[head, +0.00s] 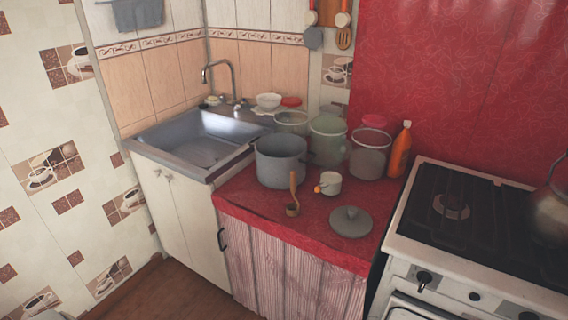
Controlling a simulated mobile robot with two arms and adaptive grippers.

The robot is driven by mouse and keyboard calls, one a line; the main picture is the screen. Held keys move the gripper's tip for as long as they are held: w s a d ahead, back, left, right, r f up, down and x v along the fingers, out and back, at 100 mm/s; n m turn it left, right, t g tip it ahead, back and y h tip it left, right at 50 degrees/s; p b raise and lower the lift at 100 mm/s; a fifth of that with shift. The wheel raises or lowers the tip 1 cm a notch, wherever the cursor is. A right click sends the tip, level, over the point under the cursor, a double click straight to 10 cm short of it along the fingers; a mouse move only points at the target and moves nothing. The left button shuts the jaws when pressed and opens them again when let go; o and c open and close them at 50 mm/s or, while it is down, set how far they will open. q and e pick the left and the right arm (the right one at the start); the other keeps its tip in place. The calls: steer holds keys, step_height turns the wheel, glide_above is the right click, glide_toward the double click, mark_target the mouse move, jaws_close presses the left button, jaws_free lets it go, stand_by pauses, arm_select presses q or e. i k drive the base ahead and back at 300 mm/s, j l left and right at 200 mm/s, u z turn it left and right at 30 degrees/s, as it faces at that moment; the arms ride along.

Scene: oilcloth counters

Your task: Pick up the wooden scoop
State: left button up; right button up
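The wooden scoop (293,207) is on the red oilcloth counter (258,200), in front of the grey pot (281,163). Its bowl is toward the counter's front edge and its thin handle points up past the pot's lower right side. A small white cup (330,183) with an orange part at its left is just to the right of the scoop. Neither of my grippers shows in the head view.
A grey lid (351,221) lies right of the scoop. Glass jars (370,152) and an orange bottle (400,150) stand behind. The stove (470,225) with a kettle (550,205) is at right, the sink (205,142) at left. Wooden floor (180,290) is in front.

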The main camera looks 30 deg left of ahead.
mark_target(292, 208)
steer(key=i+j, duration=0.4)
steer(key=j, duration=0.15)
steer(key=i+j, duration=0.4)
steer(key=j, duration=0.15)
steer(key=j+u, duration=0.05)
